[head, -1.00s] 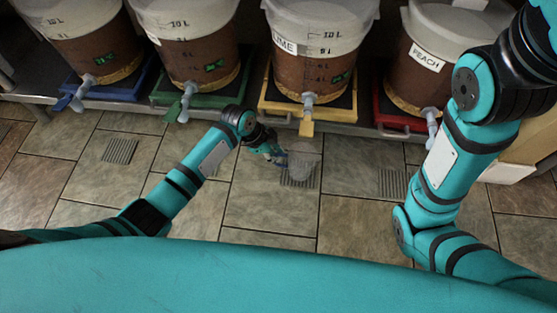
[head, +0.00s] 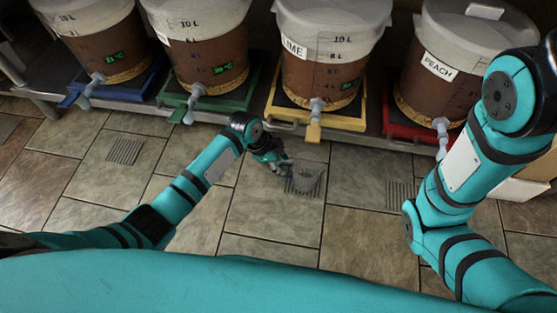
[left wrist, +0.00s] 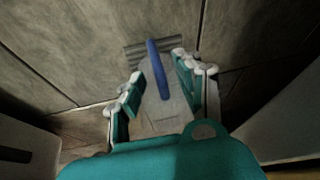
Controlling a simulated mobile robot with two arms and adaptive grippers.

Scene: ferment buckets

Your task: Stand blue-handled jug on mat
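The jug (head: 306,178) is clear and greyish with a blue handle. My left gripper (head: 281,164) is just left of the jug. In the left wrist view the blue handle (left wrist: 157,68) lies between the spread fingers of my left gripper (left wrist: 158,75), with visible gaps on both sides. My right gripper is out of view.
Several lidded buckets with taps, one labelled PEACH (head: 435,65), stand on a low shelf on blue, green, yellow (head: 345,122) and red trays. Other ridged patches (head: 125,151) lie on the tiled floor. The floor nearer me is clear.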

